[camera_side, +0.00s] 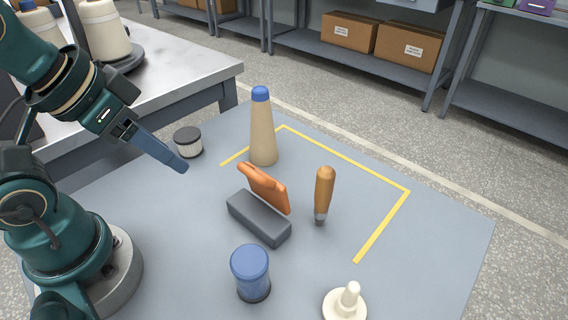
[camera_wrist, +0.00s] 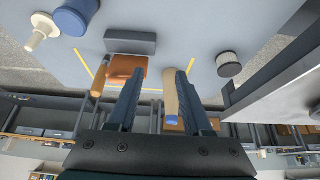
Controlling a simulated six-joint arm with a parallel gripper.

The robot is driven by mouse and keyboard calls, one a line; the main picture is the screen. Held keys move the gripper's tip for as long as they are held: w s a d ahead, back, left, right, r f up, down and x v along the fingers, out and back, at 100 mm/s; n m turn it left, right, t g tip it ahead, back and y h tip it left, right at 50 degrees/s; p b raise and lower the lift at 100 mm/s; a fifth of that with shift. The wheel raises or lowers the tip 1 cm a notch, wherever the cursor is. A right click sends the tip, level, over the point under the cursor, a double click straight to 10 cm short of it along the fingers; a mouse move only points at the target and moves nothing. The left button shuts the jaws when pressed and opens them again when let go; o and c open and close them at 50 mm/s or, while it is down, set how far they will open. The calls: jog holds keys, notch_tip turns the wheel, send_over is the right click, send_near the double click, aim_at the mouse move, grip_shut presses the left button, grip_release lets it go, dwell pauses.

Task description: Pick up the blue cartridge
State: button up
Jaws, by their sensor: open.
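The blue cartridge (camera_side: 250,268) stands upright near the front of the grey-blue table, with a blue cap, a see-through blue body and a dark base. In the wrist view it shows at the top left (camera_wrist: 74,16), partly cut off by the frame edge. My gripper (camera_side: 182,167) hangs in the air at the left side of the table, up and to the left of the cartridge in the side view. In the wrist view my gripper (camera_wrist: 160,76) has its two fingers apart with nothing held between them.
Behind the cartridge are a grey block (camera_side: 258,218) with an orange piece (camera_side: 263,187), a wooden-handled tool (camera_side: 323,190) and a tan cone (camera_side: 262,135). A cream knobbed piece (camera_side: 345,303) stands right of it. A dark-and-white jar (camera_side: 188,142) is near my gripper. Yellow tape (camera_side: 350,160) marks the table.

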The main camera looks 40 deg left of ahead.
jog(key=o, duration=0.8)
jog(key=shift+c, duration=0.2)
jog(key=shift+r, duration=0.1)
